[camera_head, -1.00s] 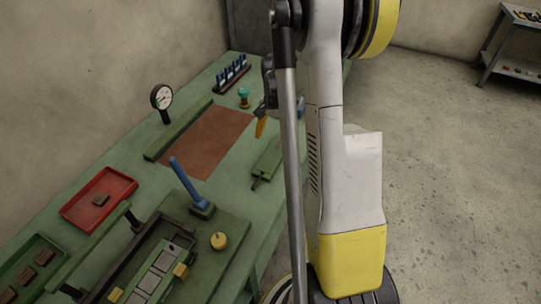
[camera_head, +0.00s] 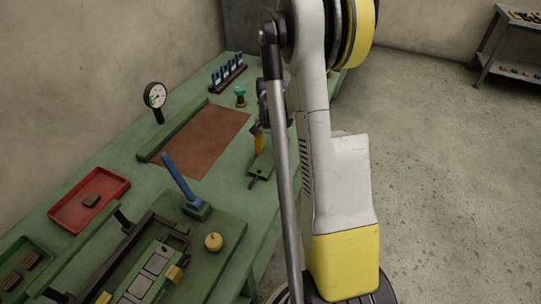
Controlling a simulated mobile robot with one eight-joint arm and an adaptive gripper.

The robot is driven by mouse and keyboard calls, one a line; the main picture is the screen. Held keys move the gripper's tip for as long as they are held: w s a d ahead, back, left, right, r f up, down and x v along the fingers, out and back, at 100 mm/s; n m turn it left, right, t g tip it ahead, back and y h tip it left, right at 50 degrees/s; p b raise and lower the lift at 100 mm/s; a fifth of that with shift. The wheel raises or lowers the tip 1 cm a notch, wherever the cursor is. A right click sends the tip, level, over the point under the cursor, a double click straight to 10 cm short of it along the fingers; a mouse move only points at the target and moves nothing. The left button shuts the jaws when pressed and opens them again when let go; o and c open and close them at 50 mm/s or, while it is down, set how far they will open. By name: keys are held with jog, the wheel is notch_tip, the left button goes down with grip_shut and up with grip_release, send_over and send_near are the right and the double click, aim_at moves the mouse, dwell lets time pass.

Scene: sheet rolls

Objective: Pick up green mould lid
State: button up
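A small flat green plate with a dark tab at its near end, apparently the green mould lid (camera_head: 261,166), lies on the green bench right of the brown mat. My gripper (camera_head: 259,146), with an orange finger showing, points down at the lid's far end. My arm hides the rest of the gripper and the lid's right side. I cannot tell whether the gripper touches the lid or how wide its fingers stand.
A teal-topped knob (camera_head: 240,95) and a rack of blue items (camera_head: 228,74) stand beyond. A dial gauge (camera_head: 155,96), green bar (camera_head: 172,132) and brown mat (camera_head: 205,142) lie left. A mould fixture (camera_head: 150,262) with an upright blue handle (camera_head: 180,180) is nearer.

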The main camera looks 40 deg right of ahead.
aim_at(270, 153)
jog(key=shift+c, duration=0.8)
jog(key=shift+r+p, duration=0.35)
jog(key=shift+r, duration=0.25)
notch_tip(270, 153, up, 3)
jog(key=shift+r+p, duration=0.15)
jog(key=shift+p, duration=0.75)
jog(key=s+d+r+p, duration=0.3)
jog(key=s+r, duration=0.3)
jog(key=s, duration=0.5)
jog(key=shift+s+r+p, duration=0.15)
jog(key=shift+r+p, duration=0.1)
jog(key=shift+p, duration=0.15)
